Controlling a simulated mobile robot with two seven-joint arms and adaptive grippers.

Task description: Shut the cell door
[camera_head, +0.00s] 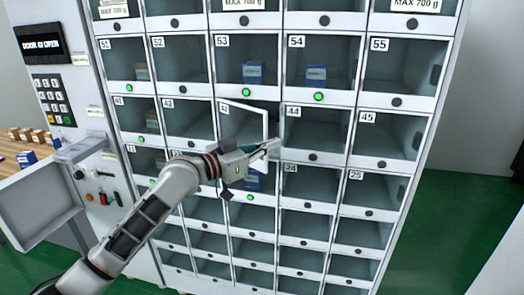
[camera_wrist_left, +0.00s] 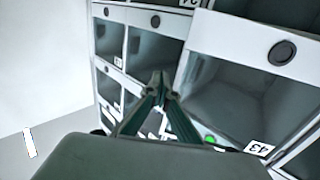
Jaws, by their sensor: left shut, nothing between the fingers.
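The cell door (camera_head: 266,125) of the third column stands swung outward from the white vending cabinet, its white frame slanting toward me. In the left wrist view, a large window panel with an upside-down 43 label and a dark round knob is this door (camera_wrist_left: 227,38). My left gripper (camera_head: 275,145) is in front of the cabinet, by the door's lower free edge; its fingers are shut and empty. The closed fingertips also show in the left wrist view (camera_wrist_left: 163,78), beside the door panel. I cannot tell whether they touch it. The gripper and wrist hide the door's lower part.
Closed cells with dark knobs and several green lights surround the open door. A display (camera_head: 41,44) reading a door is open and a keypad (camera_head: 53,99) are at left. A grey tray-like flap (camera_head: 38,206) juts out at lower left. Green floor (camera_head: 455,215) is free at right.

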